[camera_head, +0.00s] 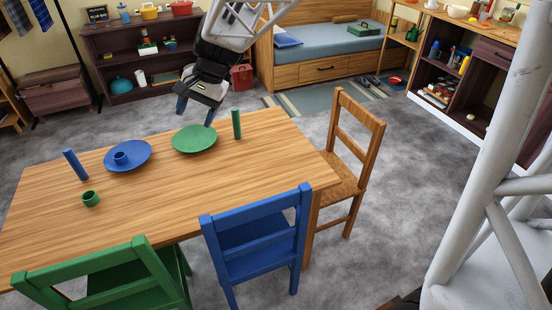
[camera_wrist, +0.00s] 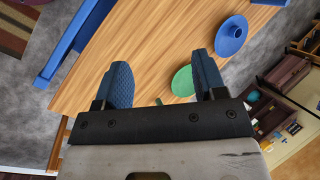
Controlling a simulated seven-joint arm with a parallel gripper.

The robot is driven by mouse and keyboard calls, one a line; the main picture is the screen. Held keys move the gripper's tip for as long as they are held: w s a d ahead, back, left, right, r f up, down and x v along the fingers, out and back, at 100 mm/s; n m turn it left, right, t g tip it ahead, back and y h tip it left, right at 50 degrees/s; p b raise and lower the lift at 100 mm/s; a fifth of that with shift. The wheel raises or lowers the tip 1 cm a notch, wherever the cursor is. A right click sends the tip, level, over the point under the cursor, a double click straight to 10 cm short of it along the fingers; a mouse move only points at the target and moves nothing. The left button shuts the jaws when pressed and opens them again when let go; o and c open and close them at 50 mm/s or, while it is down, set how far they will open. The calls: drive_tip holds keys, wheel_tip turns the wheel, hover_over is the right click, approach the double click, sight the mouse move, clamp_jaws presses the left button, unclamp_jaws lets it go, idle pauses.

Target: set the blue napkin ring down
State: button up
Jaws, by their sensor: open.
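The blue napkin ring (camera_head: 121,158) sits on the blue plate (camera_head: 138,164) on the wooden table. In the wrist view the ring (camera_wrist: 236,31) also shows on the blue plate (camera_wrist: 226,48), at the upper right. My gripper (camera_head: 196,110) is open and empty, above the table's far edge near the green plate (camera_head: 194,146). It is to the right of the ring and apart from it. In the wrist view the blue-padded fingers of my gripper (camera_wrist: 160,64) are spread, with bare tabletop showing between them.
A green upright cylinder (camera_head: 236,124) stands right of the green plate. Chairs surround the near and right edges. The table's front middle (camera_head: 170,205) is clear.

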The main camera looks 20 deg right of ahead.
drive_tip(key=s+d+n+t+h, duration=0.1)
drive_tip(key=s+d, duration=0.4)
drive_tip(key=s, duration=0.8)
drive_tip(key=s+d+n+t+h, duration=0.1)
drive_tip(key=s+d+n+h, duration=0.3)
drive_tip(key=s, duration=1)
drive_tip(key=shift+s+d+f+n, duration=0.35)
drive_tip(key=shift+d+n, duration=0.15)
drive_tip(key=shift+d, duration=0.65)
